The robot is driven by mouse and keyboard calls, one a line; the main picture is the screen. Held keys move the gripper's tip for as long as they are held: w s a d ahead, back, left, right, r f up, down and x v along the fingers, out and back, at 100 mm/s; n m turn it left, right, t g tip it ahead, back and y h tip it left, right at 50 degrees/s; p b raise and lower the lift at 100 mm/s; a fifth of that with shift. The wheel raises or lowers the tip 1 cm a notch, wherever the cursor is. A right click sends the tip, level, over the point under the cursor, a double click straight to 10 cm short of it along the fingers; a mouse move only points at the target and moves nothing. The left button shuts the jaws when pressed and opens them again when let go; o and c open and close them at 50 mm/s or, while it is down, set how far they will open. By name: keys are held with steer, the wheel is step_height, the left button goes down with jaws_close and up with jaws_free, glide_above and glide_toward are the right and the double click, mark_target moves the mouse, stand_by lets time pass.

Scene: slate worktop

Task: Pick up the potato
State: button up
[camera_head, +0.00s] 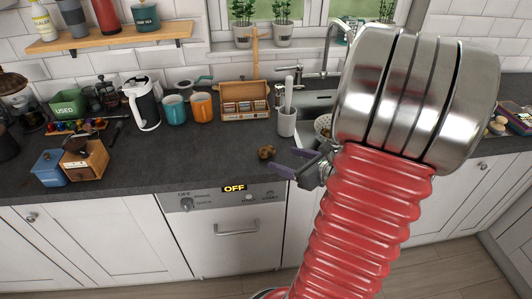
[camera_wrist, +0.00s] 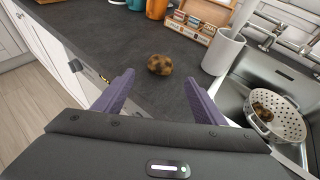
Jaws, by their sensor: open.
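A brown, dark-spotted potato (camera_head: 266,152) lies on the slate worktop (camera_head: 215,165), near the front edge above the dishwasher. In the wrist view the potato (camera_wrist: 160,64) lies ahead of my gripper, slightly beyond the fingertips and roughly between their lines. My gripper (camera_head: 278,162) has purple fingers and is open and empty. In the wrist view my gripper (camera_wrist: 158,78) shows its two fingers spread wide, apart from the potato. A second potato-like item (camera_wrist: 262,112) lies in a colander (camera_wrist: 277,118) at the sink.
A white cup-like holder (camera_head: 287,122) with utensils stands behind and right of the potato, beside the sink (camera_head: 318,100). A wooden box (camera_head: 245,108), an orange mug (camera_head: 202,106) and a teal mug (camera_head: 174,109) stand farther back.

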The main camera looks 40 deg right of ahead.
mark_target(270, 153)
steer(key=shift+x, duration=1.9)
steer(key=shift+x, duration=2.55)
steer(key=shift+r, duration=0.15)
steer(key=shift+c, duration=0.6)
steer(key=c, duration=1)
steer(key=shift+r, duration=5.05)
